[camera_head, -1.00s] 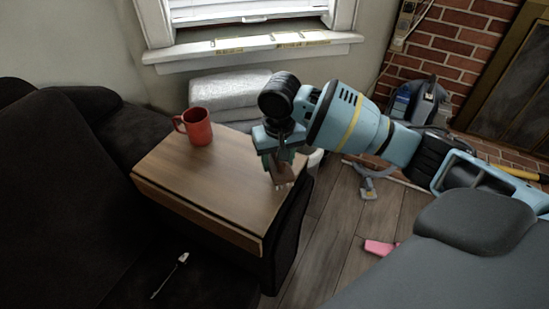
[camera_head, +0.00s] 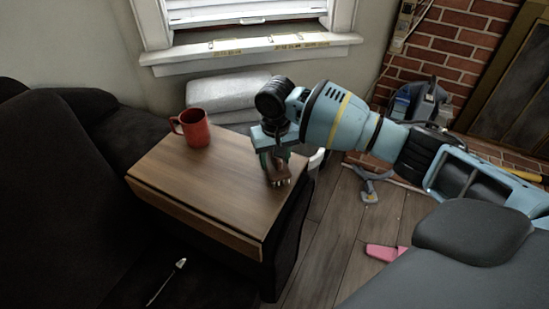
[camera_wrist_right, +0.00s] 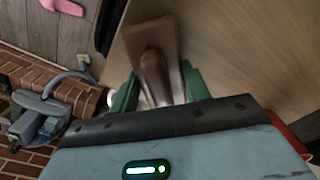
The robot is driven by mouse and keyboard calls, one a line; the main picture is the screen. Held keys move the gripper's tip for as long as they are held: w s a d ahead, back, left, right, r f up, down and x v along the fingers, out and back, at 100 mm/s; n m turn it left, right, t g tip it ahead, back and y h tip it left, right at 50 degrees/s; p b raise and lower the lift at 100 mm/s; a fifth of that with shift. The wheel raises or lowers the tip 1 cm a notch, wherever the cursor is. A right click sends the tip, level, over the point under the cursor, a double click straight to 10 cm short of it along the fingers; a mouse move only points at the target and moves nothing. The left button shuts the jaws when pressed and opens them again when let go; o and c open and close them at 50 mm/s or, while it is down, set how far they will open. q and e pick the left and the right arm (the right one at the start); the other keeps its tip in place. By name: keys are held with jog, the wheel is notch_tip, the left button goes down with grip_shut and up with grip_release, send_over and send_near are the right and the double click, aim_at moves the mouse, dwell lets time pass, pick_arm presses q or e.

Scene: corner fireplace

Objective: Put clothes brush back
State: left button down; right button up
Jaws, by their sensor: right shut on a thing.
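The clothes brush is a brown wooden brush with a raised handle and a flat head. In the head view the brush (camera_head: 279,175) is at the right part of the small wooden table (camera_head: 195,180). My right gripper (camera_head: 275,162) points down and is shut on it. In the right wrist view the brush (camera_wrist_right: 153,62) sits between the green fingers of the gripper (camera_wrist_right: 158,88), with the tabletop (camera_wrist_right: 235,50) behind it. I cannot tell whether the brush touches the tabletop. My left gripper is not in view.
A red mug (camera_head: 195,128) stands at the table's back left. A dark sofa (camera_head: 60,190) is on the left, with a thin light-coloured object (camera_head: 167,280) on it. A pink object (camera_head: 383,252) lies on the wood floor. A vacuum cleaner (camera_head: 420,102) stands by the brick fireplace.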

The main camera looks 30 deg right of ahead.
jog(key=o, duration=0.9)
jog(key=shift+o, duration=0.6)
jog(key=shift+r, duration=0.15)
notch_tip(320, 180, up, 11)
jog(key=p, duration=0.2)
jog(key=shift+s+a+p, duration=0.1)
jog(key=shift+s+p, duration=0.05)
jog(key=shift+p, duration=0.25)
jog(key=shift+r, duration=0.5)
